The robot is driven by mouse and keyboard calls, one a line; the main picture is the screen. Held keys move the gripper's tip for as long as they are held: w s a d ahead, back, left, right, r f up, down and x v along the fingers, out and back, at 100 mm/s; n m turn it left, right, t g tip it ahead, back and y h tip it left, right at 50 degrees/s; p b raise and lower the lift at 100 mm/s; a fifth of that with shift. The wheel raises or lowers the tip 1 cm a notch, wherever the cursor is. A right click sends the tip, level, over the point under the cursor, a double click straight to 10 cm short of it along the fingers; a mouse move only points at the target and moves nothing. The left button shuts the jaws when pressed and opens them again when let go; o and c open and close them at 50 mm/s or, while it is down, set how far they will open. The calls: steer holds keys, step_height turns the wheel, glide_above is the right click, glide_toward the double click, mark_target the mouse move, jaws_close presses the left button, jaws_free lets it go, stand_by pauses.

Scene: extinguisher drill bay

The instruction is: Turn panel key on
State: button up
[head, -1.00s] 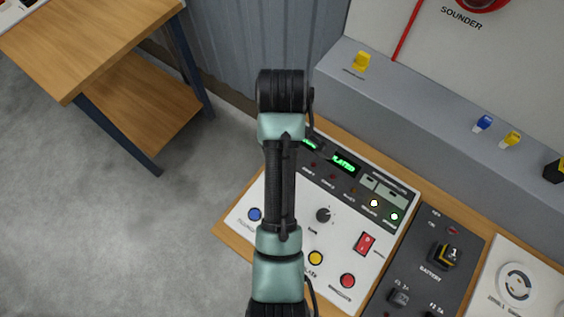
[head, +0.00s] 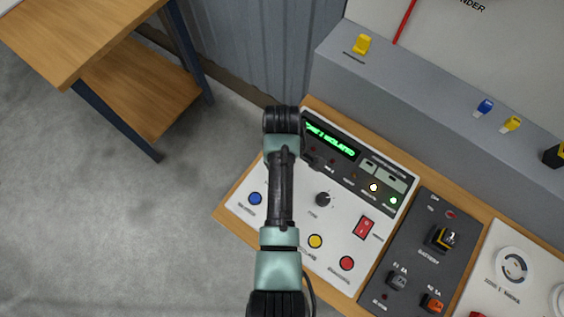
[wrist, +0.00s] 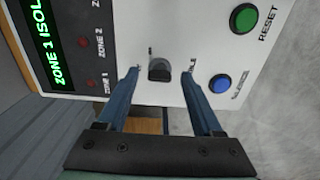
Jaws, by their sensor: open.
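In the wrist view a small dark knob-like key (wrist: 159,69) stands on the white control panel (wrist: 120,20). Small markings beside it are too small or covered to read. My gripper (wrist: 160,74) is open, with one blue finger on each side of the key and gaps between. I cannot tell how deep the fingertips reach along it. In the head view my arm covers the key and the gripper; the panel (head: 290,225) shows around the arm.
Near the key are a green reset button (wrist: 243,18), a blue button (wrist: 220,83) and a lit green display (wrist: 45,45).

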steer(key=shift+f, duration=0.15)
jaws_close()
stand_by(0.4)
steer(key=shift+m, duration=0.4)
steer(key=m+p, duration=0.2)
steer(key=m, duration=0.2)
steer(key=shift+m, duration=0.3)
steer(key=m+p, duration=0.1)
steer(key=m, duration=0.5)
steer(key=shift+w+p, duration=0.1)
steer(key=shift+p, duration=0.25)
steer(key=shift+m, duration=0.4)
